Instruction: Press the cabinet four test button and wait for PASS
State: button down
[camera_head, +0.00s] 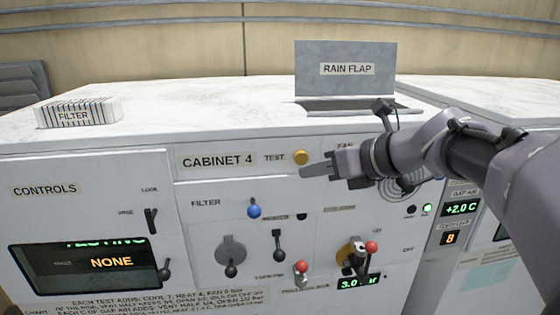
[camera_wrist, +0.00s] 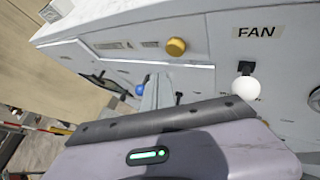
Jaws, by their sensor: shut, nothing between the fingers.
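Cabinet 4 (camera_head: 120,172) is a white unit with its name on the front panel. Its round yellow test button (camera_head: 301,157) sits right of the word TEST; it also shows in the wrist view (camera_wrist: 176,47). My gripper (camera_head: 303,172) is shut and empty, its tips just below the button in the head view. I cannot tell whether they touch it. In the wrist view the fingers (camera_wrist: 158,92) point at the panel below the button. The dark screen (camera_head: 85,268) shows orange NONE and a cut-off green line above that looks like TESTING.
A raised rain flap (camera_head: 347,69) and a filter (camera_head: 78,113) are on the top. A blue knob (camera_head: 254,211), black levers and red-knobbed levers (camera_head: 371,247) stick out below the button. A second cabinet's display (camera_head: 461,209) reads +2.0 C. My arm hides part of the fan area.

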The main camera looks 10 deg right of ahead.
jog(key=shift+s, duration=1.3)
jog(key=s+a+f+n+g+h+b, duration=0.1)
jog(key=s+f+n+b, duration=0.6)
jog(key=f, duration=1)
jog(key=s+a+f+n+g+h+b, duration=0.1)
jog(key=s+a+f+n+h+b, duration=0.1)
jog(key=s+f+n+b, duration=0.6)
jog(key=s+a+f+n+g+h+b, duration=0.1)
jog(key=s+f+n+b, duration=0.7)
jog(key=f+b, duration=1.1)
notch_tip(320, 180, down, 7)
jog(key=n+g+h, duration=0.1)
jog(key=n, duration=0.2)
jog(key=shift+a+n+h, duration=0.3)
jog(key=shift+a+n, duration=0.05)
jog(key=shift+n, duration=0.05)
jog(key=shift+a, duration=0.15)
